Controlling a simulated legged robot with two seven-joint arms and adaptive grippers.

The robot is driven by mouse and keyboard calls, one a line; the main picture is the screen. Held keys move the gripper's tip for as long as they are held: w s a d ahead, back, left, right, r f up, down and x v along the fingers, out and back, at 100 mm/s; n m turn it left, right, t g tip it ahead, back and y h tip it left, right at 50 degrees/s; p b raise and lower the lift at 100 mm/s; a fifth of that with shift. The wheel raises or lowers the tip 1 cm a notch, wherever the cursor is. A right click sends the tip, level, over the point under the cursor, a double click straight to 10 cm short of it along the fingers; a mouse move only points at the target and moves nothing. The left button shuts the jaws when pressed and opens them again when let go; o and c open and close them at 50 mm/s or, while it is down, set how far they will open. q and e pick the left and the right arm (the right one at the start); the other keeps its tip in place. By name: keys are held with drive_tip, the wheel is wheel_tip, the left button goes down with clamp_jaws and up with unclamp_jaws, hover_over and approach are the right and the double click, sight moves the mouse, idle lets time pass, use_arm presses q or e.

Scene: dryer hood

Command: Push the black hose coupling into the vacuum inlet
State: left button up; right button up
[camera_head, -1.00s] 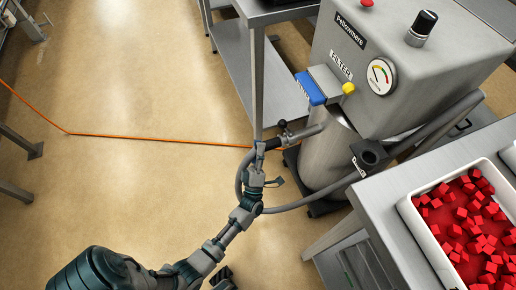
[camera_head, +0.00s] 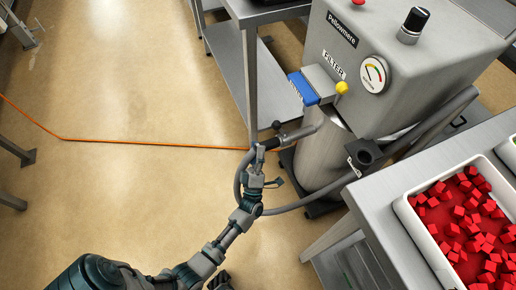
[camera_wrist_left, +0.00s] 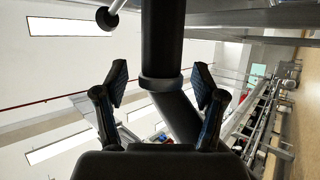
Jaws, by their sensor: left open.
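My left gripper (camera_head: 259,153) is at the coupling. In the left wrist view its two fingers (camera_wrist_left: 162,84) stand apart on either side of a black tube with a collar (camera_wrist_left: 161,82), with gaps on both sides. The tube runs up between them, and a second black length slants down right from the collar. My right gripper does not show clearly.
The grey filter machine (camera_head: 410,75) carries a gauge and a blue clamp (camera_head: 303,89). A grey hose (camera_head: 300,206) loops below the gripper. A bench (camera_head: 375,205) bears a white tray (camera_head: 428,238) of red cubes. An orange cable (camera_head: 150,142) crosses otherwise clear floor at left.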

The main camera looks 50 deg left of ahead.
use_arm(q)
drive_tip(key=v, duration=1.2)
